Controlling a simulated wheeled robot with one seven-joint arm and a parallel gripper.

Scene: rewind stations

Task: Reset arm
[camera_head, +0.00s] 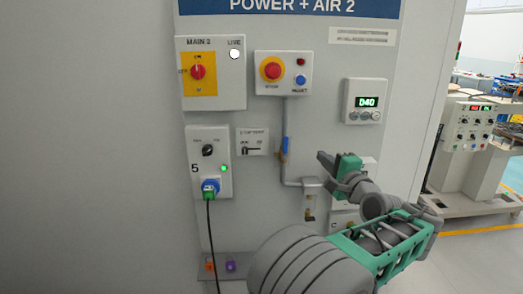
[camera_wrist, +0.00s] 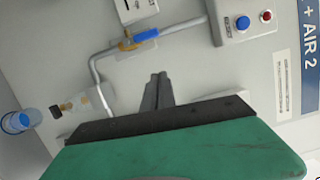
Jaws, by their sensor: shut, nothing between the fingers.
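My gripper (camera_head: 322,158) is raised in front of the grey panel, right of the pipe. It is green and grey, and its fingers point left. In the wrist view the dark fingers (camera_wrist: 157,82) are together with nothing between them. They appear apart from the panel, in front of the pipe with the blue-handled valve (camera_wrist: 144,36). My arm covers the lower right of the panel in the head view.
The panel holds a red MAIN 2 switch (camera_head: 198,72), a stop-button box (camera_head: 283,73), a green display (camera_head: 367,101) and a socket with a plugged black cable (camera_head: 210,189). A pipe (camera_head: 285,135) runs down the panel. A console (camera_head: 472,135) stands at right.

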